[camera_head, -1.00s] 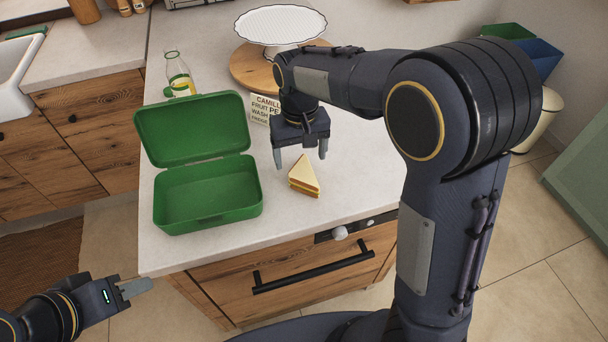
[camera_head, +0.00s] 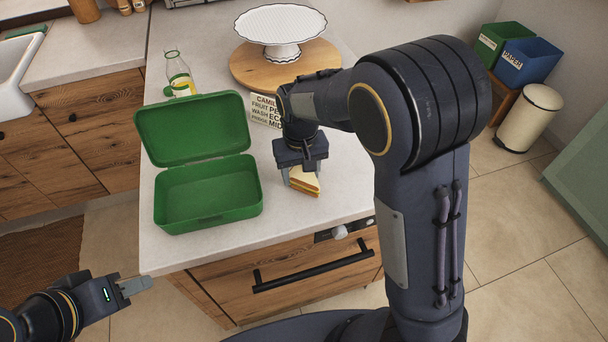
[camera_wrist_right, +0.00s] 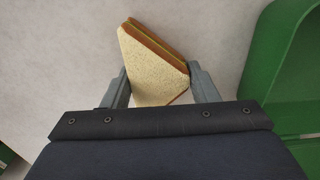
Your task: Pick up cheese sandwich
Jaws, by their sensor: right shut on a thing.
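The cheese sandwich (camera_head: 305,182) is a triangular wedge with pale bread and a yellow and reddish filling. It rests on the light countertop (camera_head: 325,228), right of the green lunch box. My right gripper (camera_head: 302,184) is over it from above, shut on it. In the right wrist view the sandwich (camera_wrist_right: 153,62) sits between the two grey fingers (camera_wrist_right: 160,84), which touch its sides. My left gripper (camera_head: 136,288) is at the lower left, away from the counter; the gap between its fingers is not clear.
The open green lunch box (camera_head: 207,192) stands empty left of the sandwich; its wall also shows in the right wrist view (camera_wrist_right: 262,70). Behind are a small sign (camera_head: 265,110), a bottle (camera_head: 179,74) and a white cake stand (camera_head: 281,25) on a round wooden board (camera_head: 250,70).

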